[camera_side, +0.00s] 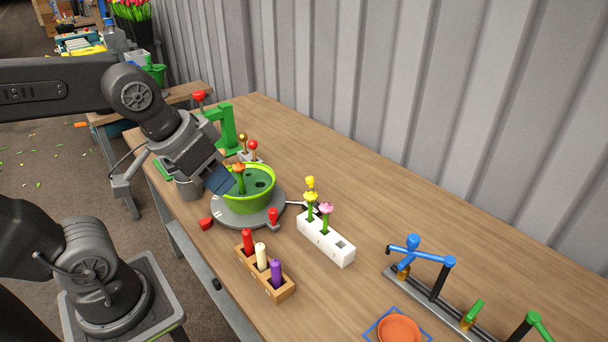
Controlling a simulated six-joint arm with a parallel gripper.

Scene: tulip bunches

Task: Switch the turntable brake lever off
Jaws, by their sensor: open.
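The grey turntable (237,222) lies flat on the wooden table, with a light-green pot (248,203) standing on it. A small upright red-knobbed lever (273,215) stands at its front right edge. A thin rod with a dark end (300,206) reaches out from its right side. I cannot tell for sure which of these is the brake lever. My gripper (221,181) hangs over the left rim of the pot, apart from both. It is open, with nothing seen in it. Its blue-grey end hides part of the pot and the turntable's back left.
An orange-topped stem (239,172) stands in the pot near my gripper. A white block (326,243) with flowers and a wooden rack (265,274) with coloured pegs stand in front. A green stand (225,130) rises behind. The table's back right is clear.

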